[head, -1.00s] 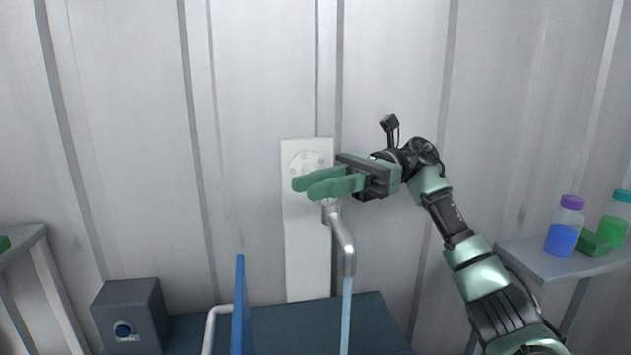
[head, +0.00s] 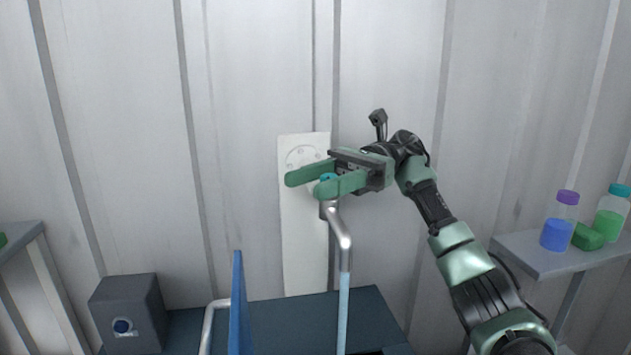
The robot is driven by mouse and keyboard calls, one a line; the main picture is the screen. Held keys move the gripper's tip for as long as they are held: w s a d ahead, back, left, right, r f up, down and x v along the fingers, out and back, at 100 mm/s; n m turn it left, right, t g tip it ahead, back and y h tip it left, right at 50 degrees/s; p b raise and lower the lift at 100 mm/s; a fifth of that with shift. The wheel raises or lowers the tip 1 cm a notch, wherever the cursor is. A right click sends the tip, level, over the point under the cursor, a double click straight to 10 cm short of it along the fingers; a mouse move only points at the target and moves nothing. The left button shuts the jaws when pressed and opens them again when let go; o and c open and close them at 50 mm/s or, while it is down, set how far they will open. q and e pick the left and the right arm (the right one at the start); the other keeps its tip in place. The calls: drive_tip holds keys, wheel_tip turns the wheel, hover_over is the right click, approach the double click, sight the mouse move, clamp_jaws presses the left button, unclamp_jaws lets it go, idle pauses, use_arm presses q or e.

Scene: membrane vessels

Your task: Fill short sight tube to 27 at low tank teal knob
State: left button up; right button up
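The teal knob (head: 327,177) sits on top of the metal spout fitting in front of a white wall plate (head: 305,245). My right gripper (head: 312,183) is at the knob, its two green fingers apart with the knob showing between them. I cannot tell whether the fingers touch it. The spout (head: 341,240) bends toward me and down, and a pale blue stream or tube (head: 343,310) runs straight down from its end. The sight tube and its scale are not clearly visible. My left gripper is out of view.
A blue upright panel (head: 238,305) and a pale pipe (head: 208,325) stand left of the spout. A right shelf (head: 540,260) holds a blue-filled bottle (head: 559,225), a green-filled bottle (head: 611,215) and a green block (head: 587,237).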

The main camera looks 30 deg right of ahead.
drive_tip(key=shift+r, duration=0.15)
wheel_tip(320, 180, up, 20)
idle(0.7)
drive_tip(key=shift+f, duration=0.2)
idle(6.1)
